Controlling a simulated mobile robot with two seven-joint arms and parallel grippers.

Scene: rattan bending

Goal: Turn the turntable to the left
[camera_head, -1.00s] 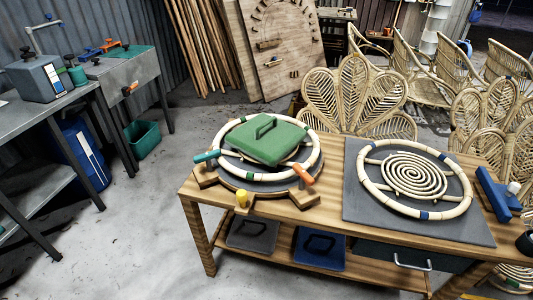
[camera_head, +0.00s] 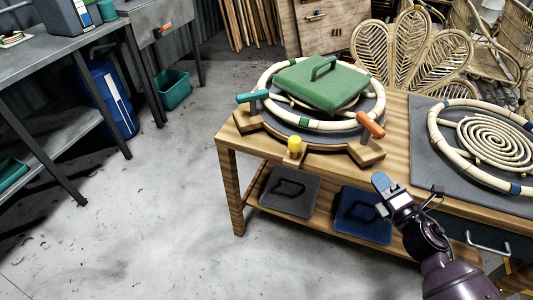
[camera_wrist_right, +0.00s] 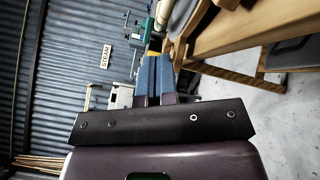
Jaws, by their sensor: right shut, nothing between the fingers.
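The turntable (camera_head: 375,117) is a dark round plate on the wooden table's left part. A rattan ring (camera_head: 268,79) and a green block with a handle (camera_head: 322,83) lie on it. At its front are a teal handle (camera_head: 252,96) on the left, an orange handle (camera_head: 371,125) on the right and a yellow knob (camera_head: 294,146) between them. My right gripper (camera_head: 383,184) is shut and empty, in front of the table, below and apart from the orange handle. Its blue fingers (camera_wrist_right: 154,75) are together in the right wrist view. My left gripper is out of view.
A second rattan ring with a spiral (camera_head: 500,143) lies on a grey board at right. A grey block (camera_head: 290,190) and a blue block (camera_head: 363,214) sit on the lower shelf. A grey workbench (camera_head: 65,55) stands at left. The floor between is clear.

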